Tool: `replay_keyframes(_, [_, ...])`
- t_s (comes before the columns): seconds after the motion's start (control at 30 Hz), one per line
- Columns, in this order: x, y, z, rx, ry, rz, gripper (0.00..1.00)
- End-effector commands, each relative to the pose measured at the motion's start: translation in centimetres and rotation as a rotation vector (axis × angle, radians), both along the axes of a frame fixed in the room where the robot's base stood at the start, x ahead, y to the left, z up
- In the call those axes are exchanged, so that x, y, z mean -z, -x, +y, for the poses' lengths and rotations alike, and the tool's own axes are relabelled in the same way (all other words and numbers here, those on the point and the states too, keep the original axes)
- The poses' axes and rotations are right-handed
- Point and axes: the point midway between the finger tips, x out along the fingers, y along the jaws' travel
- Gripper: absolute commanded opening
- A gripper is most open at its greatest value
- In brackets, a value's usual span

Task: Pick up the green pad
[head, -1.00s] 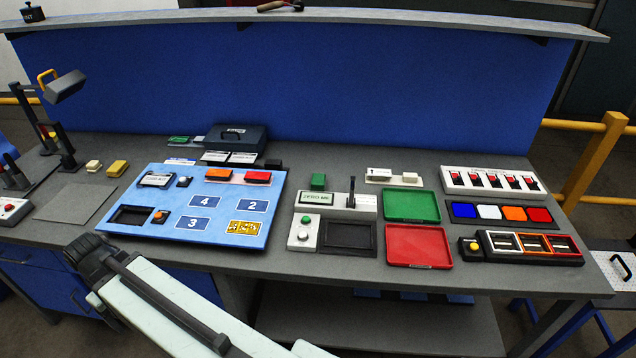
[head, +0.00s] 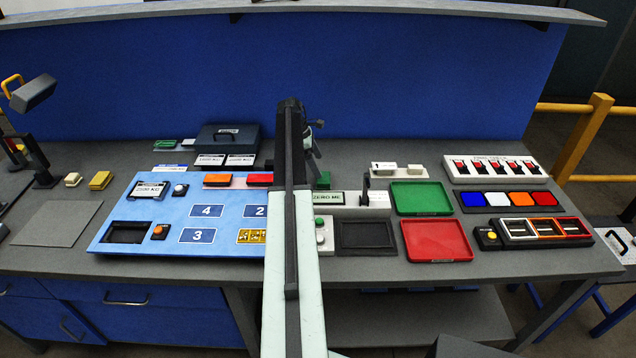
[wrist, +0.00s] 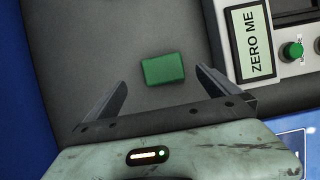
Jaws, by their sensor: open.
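The green pad (wrist: 163,69) is a small green block lying on the grey bench top. In the wrist view it sits just beyond and between my fingertips, apart from both. My gripper (wrist: 160,80) is open and empty, with one dark finger on each side of the pad's near end. In the head view the pad (head: 323,179) shows just right of my arm, behind the ZERO ME display, and is partly hidden. My gripper (head: 312,142) is small there, at the arm's far end; its fingertips are hard to make out.
The ZERO ME display (wrist: 252,43) stands close to the right finger in the wrist view. A green tray (head: 421,198) and a red tray (head: 436,240) lie right of my arm. A blue numbered board (head: 180,215) lies left. The blue back panel (head: 400,80) rises behind the bench.

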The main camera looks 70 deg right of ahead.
Motion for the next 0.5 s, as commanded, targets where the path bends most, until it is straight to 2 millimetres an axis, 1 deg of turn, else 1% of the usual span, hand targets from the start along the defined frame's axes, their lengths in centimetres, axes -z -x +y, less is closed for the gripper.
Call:
replay_keyframes(0.03, [0.8, 0.1, 0.0, 0.000, 0.001, 0.000, 1.00])
replay_keyframes(0.13, [2.2, 0.4, -0.1, 0.000, 0.001, -0.001, 1.00])
replay_keyframes(0.2, [2.6, 0.6, -0.1, -0.002, 0.001, -0.001, 1.00])
replay_keyframes(0.3, [2.4, 0.6, -0.1, -0.003, 0.002, -0.002, 1.00])
replay_keyframes(0.37, [2.8, 0.6, -0.1, -0.003, 0.002, -0.002, 1.00])
replay_keyframes(0.5, [4.9, 1.4, 0.0, -0.003, 0.002, -0.002, 1.00])
